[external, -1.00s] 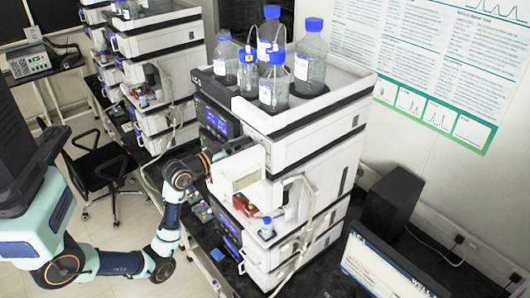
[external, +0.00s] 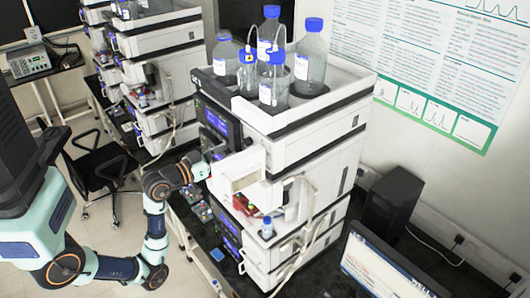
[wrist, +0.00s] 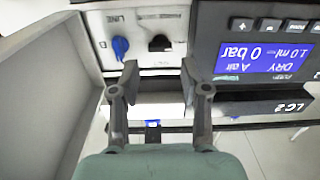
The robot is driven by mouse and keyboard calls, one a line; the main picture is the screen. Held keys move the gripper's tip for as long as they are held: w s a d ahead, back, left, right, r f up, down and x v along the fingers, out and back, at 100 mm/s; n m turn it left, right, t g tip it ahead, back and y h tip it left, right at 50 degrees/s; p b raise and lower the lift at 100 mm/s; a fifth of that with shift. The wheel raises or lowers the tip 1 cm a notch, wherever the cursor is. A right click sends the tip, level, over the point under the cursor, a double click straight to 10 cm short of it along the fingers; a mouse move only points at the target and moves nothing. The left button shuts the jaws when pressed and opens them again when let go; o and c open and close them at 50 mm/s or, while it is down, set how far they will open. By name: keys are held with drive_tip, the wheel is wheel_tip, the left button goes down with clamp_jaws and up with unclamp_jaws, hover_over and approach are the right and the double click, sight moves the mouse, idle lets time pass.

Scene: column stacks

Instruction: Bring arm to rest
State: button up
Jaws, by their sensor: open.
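My gripper (wrist: 159,78) is open in the wrist view, its two fingers apart with nothing between them. Behind the fingers is a white instrument front with a blue knob (wrist: 120,47) and a dark socket-like part. In the external view my gripper (external: 212,156) is in front of the near column stack (external: 290,135), beside its white open door panel (external: 240,172). The fingertips are small and hard to make out there. My arm reaches in low from the left.
The lit display (wrist: 250,57) is right of the fingers, and a pale panel (wrist: 50,85) stands close on the left. Several blue-capped bottles stand on top of the stack. A monitor (external: 380,265) is at lower right, a black chair (external: 100,165) at left.

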drive_tip(key=shift+s+a, duration=0.2)
drive_tip(key=shift+a, duration=0.15)
idle(0.3)
drive_tip(key=w+a+f+n+t+y+p, duration=0.1)
drive_tip(key=w+a+f+n+t+y, duration=0.25)
drive_tip(key=a, duration=0.55)
drive_tip(key=w+a+f+n+y, duration=0.2)
drive_tip(key=w+a+f+y, duration=0.3)
drive_tip(key=a, duration=0.4)
drive_tip(key=a+f+n+y, duration=0.3)
drive_tip(key=a+f, duration=0.1)
drive_tip(key=a, duration=0.6)
drive_tip(key=a+f+n+y, duration=0.3)
drive_tip(key=a+f+y, duration=0.1)
drive_tip(key=a, duration=0.6)
wheel_tip(320, 180, down, 17)
drive_tip(key=b, duration=1.6)
drive_tip(key=shift+w+d, duration=0.15)
drive_tip(key=shift+w, duration=0.3)
drive_tip(key=shift+g+h, duration=0.25)
